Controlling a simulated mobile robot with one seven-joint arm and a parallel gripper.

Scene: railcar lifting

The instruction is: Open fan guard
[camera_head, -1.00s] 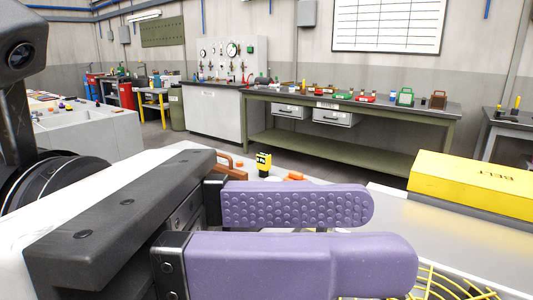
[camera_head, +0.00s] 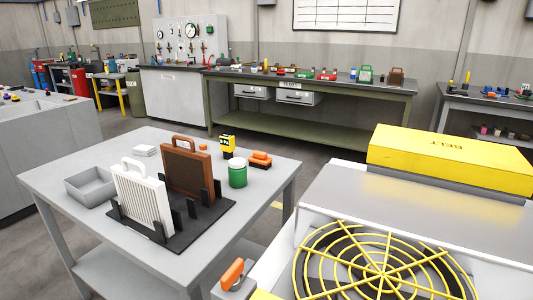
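The fan guard (camera_head: 381,274) is a round yellow wire grille of rings and spokes at the bottom right. It lies flat over a dark fan on top of a grey metal unit, and its near edge is cut off by the frame. It looks closed. An orange handle (camera_head: 232,274) sits on the unit's left corner, left of the guard; whether it is a latch for the guard I cannot tell. My gripper is not in view now.
A yellow box marked BELT (camera_head: 450,158) stands behind the guard. Left is a grey table (camera_head: 75,180) with a white filter (camera_head: 142,200) and a brown filter (camera_head: 188,170) in a black rack, a grey tray (camera_head: 90,184) and a green jar (camera_head: 237,173). A floor gap separates it from the long bench (camera_head: 310,130).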

